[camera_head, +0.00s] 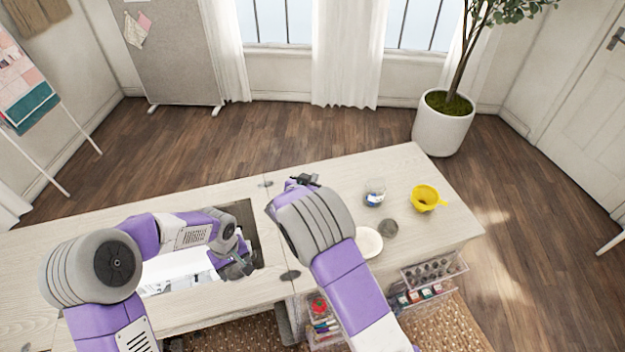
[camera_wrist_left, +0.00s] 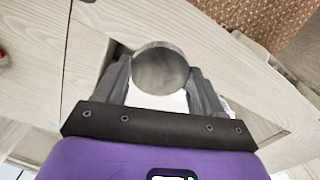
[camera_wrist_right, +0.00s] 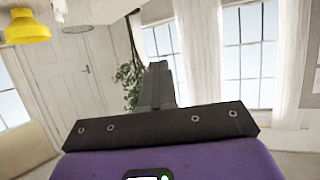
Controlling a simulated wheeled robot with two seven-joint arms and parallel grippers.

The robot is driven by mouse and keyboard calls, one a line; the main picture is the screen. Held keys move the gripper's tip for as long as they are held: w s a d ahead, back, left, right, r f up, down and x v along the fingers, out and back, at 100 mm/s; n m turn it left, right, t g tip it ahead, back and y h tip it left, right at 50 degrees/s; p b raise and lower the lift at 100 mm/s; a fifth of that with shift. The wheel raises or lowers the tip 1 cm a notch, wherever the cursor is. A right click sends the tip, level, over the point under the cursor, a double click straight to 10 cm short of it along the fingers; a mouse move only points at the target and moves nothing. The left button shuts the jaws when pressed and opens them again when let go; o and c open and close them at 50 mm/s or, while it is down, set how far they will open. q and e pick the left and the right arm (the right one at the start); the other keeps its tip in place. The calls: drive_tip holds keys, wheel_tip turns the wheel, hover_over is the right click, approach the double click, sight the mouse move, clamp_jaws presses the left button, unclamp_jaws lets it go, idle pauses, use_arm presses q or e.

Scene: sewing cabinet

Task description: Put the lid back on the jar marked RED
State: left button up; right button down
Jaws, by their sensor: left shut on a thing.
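My left gripper (camera_head: 238,266) is shut on a round grey disc-shaped lid (camera_wrist_left: 160,71), held between its fingers over the cabinet's opening. A clear jar with blue in it (camera_head: 374,195) stands on the right part of the top. A grey round piece (camera_head: 389,228) is near it; I cannot tell whether it is a loose lid or a lidded jar. No RED label is readable. A small red item (camera_wrist_left: 3,58) shows at the left edge of the left wrist view. My right gripper (camera_head: 305,181) is shut and empty; its fingers meet in the right wrist view (camera_wrist_right: 159,86).
A white round dish (camera_head: 368,242) and a yellow cup-like container (camera_head: 425,198) are on the right of the wooden top (camera_head: 410,165). Clear drawers (camera_head: 433,270) stick out below its front edge. My right arm hides part of the top.

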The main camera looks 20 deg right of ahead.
drive_tip(key=shift+r, duration=0.1)
idle(0.3)
use_arm(q)
drive_tip(key=shift+a, duration=0.25)
drive_tip(key=s+a+r+m, duration=0.3)
drive_tip(key=s+a+m, duration=0.1)
drive_tip(key=a, duration=0.3)
drive_tip(key=shift+s+a, duration=0.35)
drive_tip(key=shift+s, duration=0.2)
use_arm(e)
drive_tip(key=s+r+n+t+y, duration=0.2)
drive_tip(key=s+r+n+y, duration=0.5)
drive_tip(key=s+r+y, duration=0.1)
drive_tip(key=shift+s+a+r+n+t, duration=0.35)
drive_tip(key=shift+s+r, duration=0.25)
drive_tip(key=shift+s, duration=0.35)
drive_tip(key=s+a+r+n+g+y, duration=0.1)
drive_tip(key=s+a+r+n+y, duration=0.3)
drive_tip(key=a, duration=0.2)
drive_tip(key=s+a+r+n+g+y, duration=0.2)
drive_tip(key=s+a+r+n+y, duration=0.1)
drive_tip(key=a, duration=0.4)
drive_tip(key=shift+s+a+r+n+y, duration=0.15)
drive_tip(key=shift+s+r+n+y, duration=0.25)
drive_tip(key=shift+r+y, duration=0.8)
drive_tip(key=shift+r, duration=0.15)
